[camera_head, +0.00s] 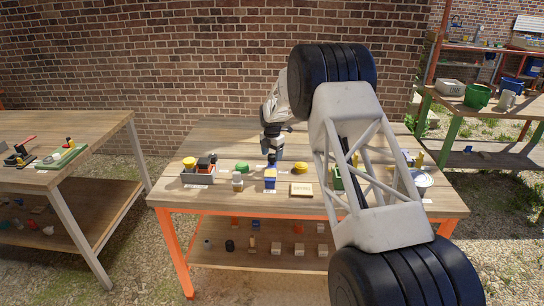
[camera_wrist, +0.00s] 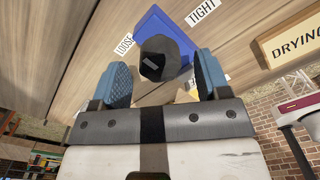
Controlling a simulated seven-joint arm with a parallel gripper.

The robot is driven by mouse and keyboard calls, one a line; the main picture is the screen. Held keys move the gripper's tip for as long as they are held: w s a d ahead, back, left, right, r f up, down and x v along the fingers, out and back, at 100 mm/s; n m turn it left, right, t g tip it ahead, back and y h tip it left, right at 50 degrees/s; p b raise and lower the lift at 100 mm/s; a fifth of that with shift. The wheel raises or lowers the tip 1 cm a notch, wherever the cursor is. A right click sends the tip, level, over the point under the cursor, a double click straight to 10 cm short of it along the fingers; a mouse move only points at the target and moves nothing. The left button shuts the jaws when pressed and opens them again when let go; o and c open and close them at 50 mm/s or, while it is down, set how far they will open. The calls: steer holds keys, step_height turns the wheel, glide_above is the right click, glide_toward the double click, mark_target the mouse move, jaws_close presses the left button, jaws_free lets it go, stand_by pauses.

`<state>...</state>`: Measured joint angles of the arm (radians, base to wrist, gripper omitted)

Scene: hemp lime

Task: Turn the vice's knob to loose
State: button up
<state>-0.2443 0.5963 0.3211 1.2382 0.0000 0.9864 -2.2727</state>
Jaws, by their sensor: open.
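The vice (camera_wrist: 178,28) is a blue body on the wooden bench. Its dark, faceted knob (camera_wrist: 162,57) carries a small pale mark. In the wrist view a LOOSE label (camera_wrist: 124,44) lies to the left of the knob and a TIGHT label (camera_wrist: 202,11) to the upper right. My gripper (camera_wrist: 162,82) is open, with one blue-padded finger on each side of the knob. Contact cannot be told. In the head view my gripper (camera_head: 272,158) points down just above the blue vice (camera_head: 270,182), and the knob is mostly hidden there.
The wooden bench (camera_head: 220,140) has a grey box (camera_head: 197,179) with items at the left. A DRYING sign (camera_wrist: 297,42) stands right of the vice; it also shows in the head view (camera_head: 301,189). A yellow lidded item (camera_head: 301,168) is behind it.

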steer(key=shift+r, duration=4.1)
steer(key=shift+s+d+r, duration=0.15)
steer(key=shift+r, duration=0.15)
steer(key=s+d+r+m, duration=0.5)
steer(key=s+d+r, duration=0.15)
steer(key=s, duration=0.45)
steer(key=s+d+r+m+t, duration=0.1)
steer(key=s+d+r+m, duration=0.4)
steer(key=s+r, duration=0.4)
steer(key=s+d+r+m, duration=0.4)
steer(key=s+d+r, duration=0.15)
steer(key=s, duration=0.65)
steer(key=s+d+f+m, duration=0.1)
steer(key=s+m, duration=0.4)
steer(key=s, duration=0.8)
steer(key=s+d+f+m+t, duration=0.1)
steer(key=s+d+m, duration=0.3)
steer(key=s, duration=0.8)
steer(key=s+d+f+m, duration=0.2)
steer(key=s+m, duration=0.4)
steer(key=s, duration=0.7)
steer(key=shift+s+d+f+t, duration=0.3)
steer(key=shift+d+f, duration=0.1)
steer(key=shift+d, duration=0.15)
